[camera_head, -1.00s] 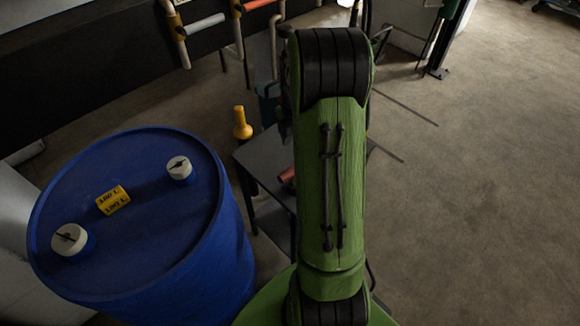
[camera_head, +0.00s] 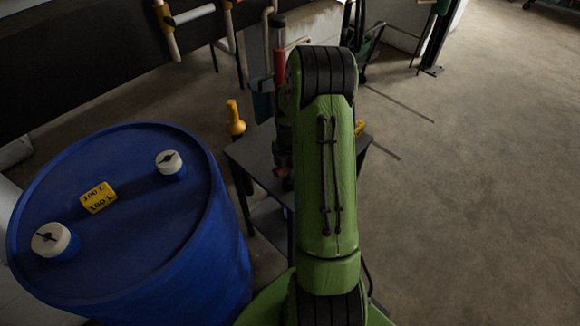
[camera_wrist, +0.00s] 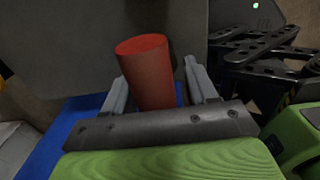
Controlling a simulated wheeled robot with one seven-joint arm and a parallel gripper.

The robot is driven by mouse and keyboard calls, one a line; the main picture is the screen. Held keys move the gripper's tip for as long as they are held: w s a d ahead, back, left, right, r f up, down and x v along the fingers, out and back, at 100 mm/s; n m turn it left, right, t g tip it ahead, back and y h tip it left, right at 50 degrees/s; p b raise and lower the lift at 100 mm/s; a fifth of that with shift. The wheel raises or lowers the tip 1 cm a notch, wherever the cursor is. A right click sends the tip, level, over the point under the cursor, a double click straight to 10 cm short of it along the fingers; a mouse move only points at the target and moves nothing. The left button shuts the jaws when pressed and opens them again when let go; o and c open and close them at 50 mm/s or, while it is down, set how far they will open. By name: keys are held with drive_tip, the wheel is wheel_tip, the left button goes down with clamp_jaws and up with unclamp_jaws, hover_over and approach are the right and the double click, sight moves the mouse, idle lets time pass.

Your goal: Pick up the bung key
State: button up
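In the wrist view, a red cylinder (camera_wrist: 148,70), which looks like the bung key's handle, stands between the two fingers of my gripper (camera_wrist: 155,84). Its round end reaches past the fingertips. A gap shows between the cylinder and the right finger, so my gripper looks open around it. The left finger is close to its side. Any other part of the key is hidden. In the head view my green arm covers most of the gripper; a small reddish piece (camera_head: 281,172) shows at the arm's left edge, over the dark table (camera_head: 246,153).
A blue drum (camera_head: 130,235) with two white caps and a yellow label stands left of the table. A yellow, narrow-necked object (camera_head: 235,118) is beside the table's far left corner. Pipes (camera_head: 168,32) run along the back. The floor at right is clear.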

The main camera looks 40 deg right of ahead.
clamp_jaws()
drive_tip(key=shift+r, duration=0.1)
